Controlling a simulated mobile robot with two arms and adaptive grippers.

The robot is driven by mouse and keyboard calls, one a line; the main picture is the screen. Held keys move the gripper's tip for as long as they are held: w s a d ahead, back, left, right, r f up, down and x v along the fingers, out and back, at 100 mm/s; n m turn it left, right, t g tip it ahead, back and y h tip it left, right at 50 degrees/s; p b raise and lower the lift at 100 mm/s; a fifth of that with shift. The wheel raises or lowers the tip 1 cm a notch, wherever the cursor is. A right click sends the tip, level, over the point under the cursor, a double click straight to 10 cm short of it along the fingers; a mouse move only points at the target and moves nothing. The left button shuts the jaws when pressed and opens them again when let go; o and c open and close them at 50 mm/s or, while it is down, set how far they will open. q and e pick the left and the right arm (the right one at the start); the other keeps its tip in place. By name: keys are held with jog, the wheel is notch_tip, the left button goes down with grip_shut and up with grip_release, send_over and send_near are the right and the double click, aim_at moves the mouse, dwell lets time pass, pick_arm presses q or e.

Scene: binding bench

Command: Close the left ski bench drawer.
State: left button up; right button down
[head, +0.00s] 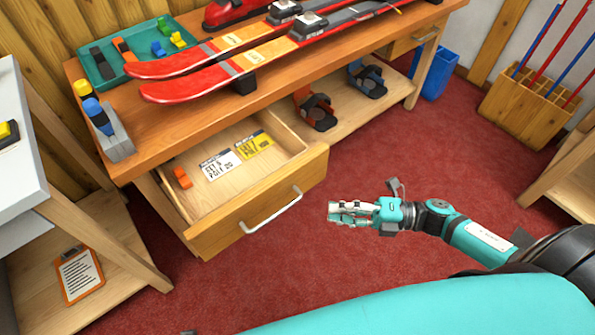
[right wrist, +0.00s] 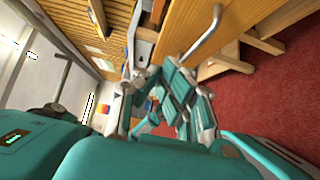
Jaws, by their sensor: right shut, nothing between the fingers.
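The left drawer (head: 248,212) of the wooden ski bench (head: 160,125) stands pulled out. Its front has a light metal bar handle (head: 271,212). Inside lie a white card (head: 218,165), a yellow card (head: 253,145) and an orange item (head: 182,178). My right gripper (head: 335,213) is shut and empty, to the right of the drawer front and apart from it. In the right wrist view the gripper fingers (right wrist: 165,95) show with the handle (right wrist: 205,32) beyond them. My left gripper is not in view.
Red skis (head: 215,65) and a green tray (head: 135,55) lie on the bench top. Bindings (head: 316,112) rest on the lower shelf. A blue bin (head: 436,72) and a wooden pole rack (head: 530,105) stand at the right. A white-topped table (head: 25,150) stands at the left. The red carpet is clear before the bench.

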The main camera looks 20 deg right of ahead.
send_near(263, 192)
jog(key=s+a, duration=0.2)
jog(key=a, duration=0.2)
jog(key=w, duration=0.3)
jog(key=shift+w+a+r, duration=0.1)
jog(key=shift+w+a, duration=0.1)
jog(key=shift+a, duration=0.1)
jog(key=shift+w+a, duration=0.1)
jog(key=shift+w, duration=0.2)
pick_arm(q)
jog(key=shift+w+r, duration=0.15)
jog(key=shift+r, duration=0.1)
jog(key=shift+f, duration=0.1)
pick_arm(e)
jog(key=shift+w, duration=0.1)
